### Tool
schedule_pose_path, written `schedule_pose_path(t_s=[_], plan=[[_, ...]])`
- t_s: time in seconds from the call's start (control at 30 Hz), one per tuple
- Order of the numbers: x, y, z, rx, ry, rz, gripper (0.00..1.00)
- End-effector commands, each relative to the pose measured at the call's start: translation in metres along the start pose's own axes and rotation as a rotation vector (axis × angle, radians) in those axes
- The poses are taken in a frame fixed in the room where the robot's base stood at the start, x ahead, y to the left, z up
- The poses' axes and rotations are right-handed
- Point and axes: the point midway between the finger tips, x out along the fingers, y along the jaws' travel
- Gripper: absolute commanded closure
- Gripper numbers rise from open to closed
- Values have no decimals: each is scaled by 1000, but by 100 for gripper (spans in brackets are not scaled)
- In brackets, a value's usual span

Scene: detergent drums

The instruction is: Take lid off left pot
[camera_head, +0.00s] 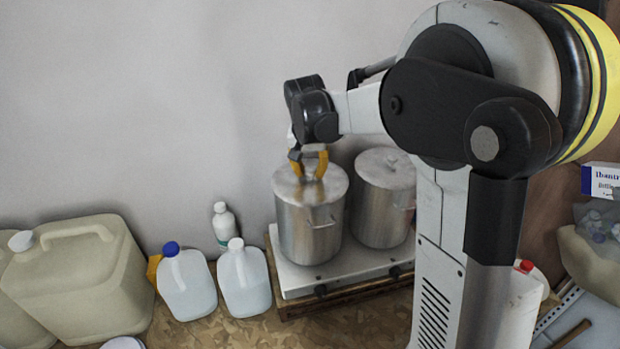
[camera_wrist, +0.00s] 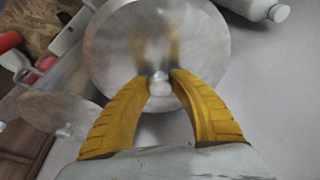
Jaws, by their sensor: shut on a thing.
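Two steel pots stand side by side on a white stove (camera_head: 300,279). The left pot (camera_head: 306,232) has its round metal lid (camera_head: 334,179) on top, and no clear gap shows between lid and pot. My gripper (camera_head: 309,176) has yellow fingers and is above the middle of this lid. In the wrist view my gripper (camera_wrist: 160,78) is shut on the knob (camera_wrist: 159,86) of the lid (camera_wrist: 118,45). The right pot (camera_head: 380,213) has its own lid (camera_head: 385,166) on; that lid also shows at the left of the wrist view (camera_wrist: 55,108).
Two translucent jugs (camera_head: 188,285) (camera_head: 245,280), a white bottle (camera_head: 223,226) and a large beige canister (camera_head: 85,280) stand left of the stove. The wall (camera_head: 150,100) is close behind. A white container with a red cap (camera_head: 522,300) stands at the right.

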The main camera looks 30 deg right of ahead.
Motion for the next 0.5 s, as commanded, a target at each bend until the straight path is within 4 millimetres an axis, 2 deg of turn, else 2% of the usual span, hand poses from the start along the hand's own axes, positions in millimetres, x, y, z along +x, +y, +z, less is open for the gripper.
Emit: schedule_pose_path(t_s=[0.27, 0.47, 0.5], plan=[[-9, 0, -2, 0, 0, 0, 100], [-40, 0, -12, 0, 0, 0, 100], [-45, 9, -8, 3, 0, 1, 100]])
